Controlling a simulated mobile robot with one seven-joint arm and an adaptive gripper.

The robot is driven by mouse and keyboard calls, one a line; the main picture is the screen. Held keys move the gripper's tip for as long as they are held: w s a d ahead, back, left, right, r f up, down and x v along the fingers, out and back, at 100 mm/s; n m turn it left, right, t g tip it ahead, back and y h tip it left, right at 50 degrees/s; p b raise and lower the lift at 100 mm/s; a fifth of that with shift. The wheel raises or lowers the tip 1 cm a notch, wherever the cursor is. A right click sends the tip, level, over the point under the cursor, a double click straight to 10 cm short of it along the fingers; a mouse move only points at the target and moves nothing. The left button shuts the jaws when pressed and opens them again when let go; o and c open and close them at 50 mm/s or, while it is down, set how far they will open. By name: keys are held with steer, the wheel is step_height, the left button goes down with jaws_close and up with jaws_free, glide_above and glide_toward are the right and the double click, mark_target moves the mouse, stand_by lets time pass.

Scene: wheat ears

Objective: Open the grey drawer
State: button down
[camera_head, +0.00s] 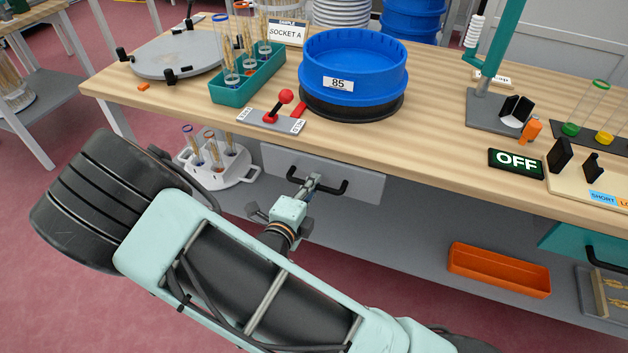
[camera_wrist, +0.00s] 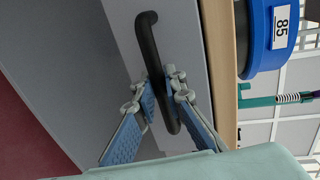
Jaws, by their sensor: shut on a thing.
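The grey drawer (camera_head: 362,184) is under the front edge of the wooden bench. Its front also fills the middle of the wrist view (camera_wrist: 188,30). A black bar handle (camera_head: 334,190) runs across the drawer front. In the wrist view the handle (camera_wrist: 150,48) passes between the blue-padded fingers of my gripper (camera_wrist: 164,100). My gripper (camera_head: 312,184) is shut on the handle near its middle in the head view. The drawer front looks about flush with the bench; I cannot tell whether it is slightly out.
On the bench above stand a blue sieve (camera_head: 352,68), a red-knobbed lever (camera_head: 277,105) and a teal tube rack (camera_head: 250,80). A white tube rack (camera_head: 222,172) is left of the drawer. An orange tray (camera_head: 498,270) lies on the lower shelf. The floor in front is clear.

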steer(key=f+p+v, duration=0.3)
steer(key=v, duration=1.1)
steer(key=s+f+p+v, duration=0.1)
steer(key=f+p+v, duration=0.2)
steer(key=v, duration=1.2)
steer(key=shift+s+a+p, duration=0.25)
steer(key=shift+s+p, duration=0.1)
steer(key=shift+s, duration=0.05)
steer(key=c, duration=2)
jaws_free()
steer(key=v, duration=1.2)
